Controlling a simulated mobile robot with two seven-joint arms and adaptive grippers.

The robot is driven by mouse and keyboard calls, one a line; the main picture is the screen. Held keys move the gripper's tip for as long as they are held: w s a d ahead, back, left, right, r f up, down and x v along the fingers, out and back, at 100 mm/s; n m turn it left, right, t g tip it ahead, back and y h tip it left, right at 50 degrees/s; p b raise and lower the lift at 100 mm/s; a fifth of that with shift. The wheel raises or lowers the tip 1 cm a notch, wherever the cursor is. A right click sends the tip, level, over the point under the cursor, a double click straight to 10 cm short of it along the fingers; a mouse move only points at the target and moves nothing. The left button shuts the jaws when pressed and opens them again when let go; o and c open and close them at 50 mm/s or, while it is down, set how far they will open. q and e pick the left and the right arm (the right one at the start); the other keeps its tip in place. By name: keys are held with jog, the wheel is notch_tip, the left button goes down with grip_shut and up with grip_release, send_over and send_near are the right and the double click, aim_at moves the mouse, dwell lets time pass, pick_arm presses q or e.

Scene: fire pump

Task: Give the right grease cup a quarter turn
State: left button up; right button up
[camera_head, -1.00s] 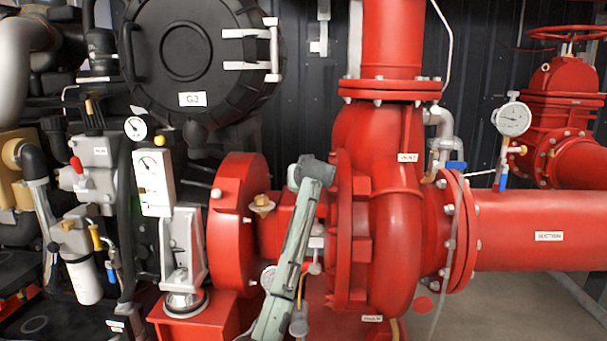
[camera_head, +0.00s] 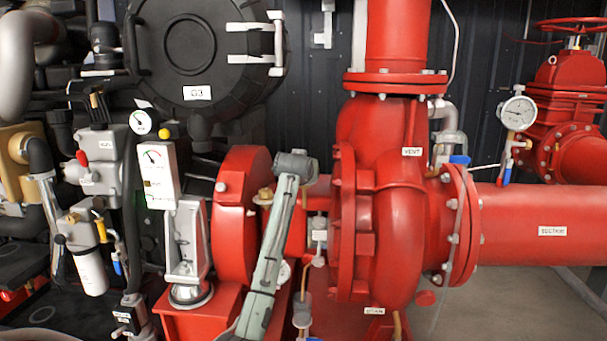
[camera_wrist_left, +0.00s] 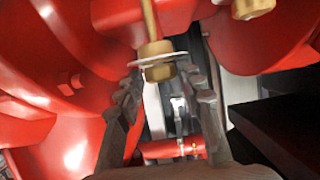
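A brass grease cup (camera_head: 264,195) shows in the head view on the red bearing housing, just left of my grey-green arm, which partly covers that area. In the left wrist view a brass cup (camera_wrist_left: 158,62) with a pale disc and a thin stem lies between the fingertips of my left gripper (camera_wrist_left: 166,84). The fingers are spread, with visible gaps beside the brass. A second brass piece (camera_wrist_left: 252,8) is cut off at the top edge. I cannot tell for certain which cup is the right one. My left gripper is hidden in the head view; my right gripper is not in view.
The red pump casing (camera_head: 392,220) stands right of my arm, and a round red housing (camera_head: 238,220) stands to its left. A gauge panel (camera_head: 158,175) is farther left. Red walls lie close around the gripper in the wrist view.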

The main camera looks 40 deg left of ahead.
pick_arm(q)
jog(key=shift+o, duration=1.1)
jog(key=shift+r, duration=0.1)
jog(key=v, duration=1.2)
